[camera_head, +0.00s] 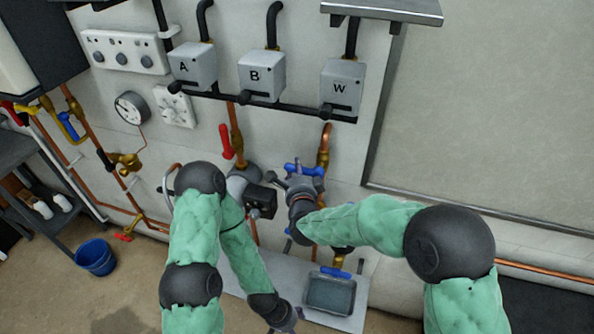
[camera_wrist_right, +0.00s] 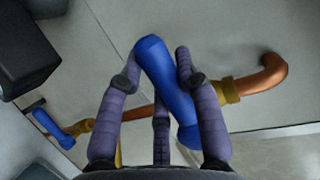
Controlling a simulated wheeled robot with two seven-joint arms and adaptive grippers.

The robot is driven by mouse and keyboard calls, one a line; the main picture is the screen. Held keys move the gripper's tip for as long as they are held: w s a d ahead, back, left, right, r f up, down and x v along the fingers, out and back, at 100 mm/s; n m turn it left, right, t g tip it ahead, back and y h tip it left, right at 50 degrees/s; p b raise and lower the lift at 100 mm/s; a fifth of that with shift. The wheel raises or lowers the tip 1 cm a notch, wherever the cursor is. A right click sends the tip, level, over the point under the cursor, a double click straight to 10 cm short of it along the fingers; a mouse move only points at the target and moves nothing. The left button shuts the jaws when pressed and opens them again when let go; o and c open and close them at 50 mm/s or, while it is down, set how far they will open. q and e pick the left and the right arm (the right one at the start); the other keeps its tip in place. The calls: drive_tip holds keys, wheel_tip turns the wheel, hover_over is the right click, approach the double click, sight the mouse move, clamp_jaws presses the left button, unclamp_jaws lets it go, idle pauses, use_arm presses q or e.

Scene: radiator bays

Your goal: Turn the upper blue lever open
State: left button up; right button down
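The upper blue lever (camera_head: 306,170) sits on a copper pipe below the W box, lying roughly across the pipe. My right gripper (camera_head: 295,186) is right at it. In the right wrist view the blue lever (camera_wrist_right: 168,85) lies between the spread fingers of my right gripper (camera_wrist_right: 160,62). A narrow gap shows beside the right finger; contact with the left finger is unclear. The lower blue lever (camera_head: 335,272) is near the basin, and a blue lever also shows at the left of the wrist view (camera_wrist_right: 52,128). My left gripper (camera_head: 282,318) hangs low; its fingers are unclear.
A red lever (camera_head: 226,142) stands on the pipe to the left. A gauge (camera_head: 132,107), switch boxes and copper pipes line the wall. A grey basin (camera_head: 330,293) sits below, and a blue bucket (camera_head: 96,258) stands on the floor. The wall panel at right is clear.

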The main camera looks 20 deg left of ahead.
drive_tip(key=shift+f, duration=0.15)
drive_tip(key=shift+d+f+n+g+h+p, duration=0.2)
drive_tip(key=shift+f+n+h+p, duration=0.15)
drive_tip(key=shift+n+p, duration=0.2)
drive_tip(key=shift+d+f+n+g+h+p, duration=0.1)
drive_tip(key=shift+f+n+g+h+p, duration=0.2)
drive_tip(key=shift+n+p, duration=0.25)
drive_tip(key=d+f+n+g+h+p, duration=0.1)
drive_tip(key=d+f+n+h+p, duration=0.3)
drive_tip(key=n+p, duration=0.5)
drive_tip(key=shift+s+d+n+h+p, duration=0.15)
drive_tip(key=shift+d+n+h+p, duration=0.25)
drive_tip(key=shift+d+h+p, duration=1.05)
drive_tip(key=shift+a+h, duration=0.3)
drive_tip(key=shift+h, duration=0.1)
drive_tip(key=c, duration=0.8)
unclamp_jaws()
drive_tip(key=shift+c, duration=0.2)
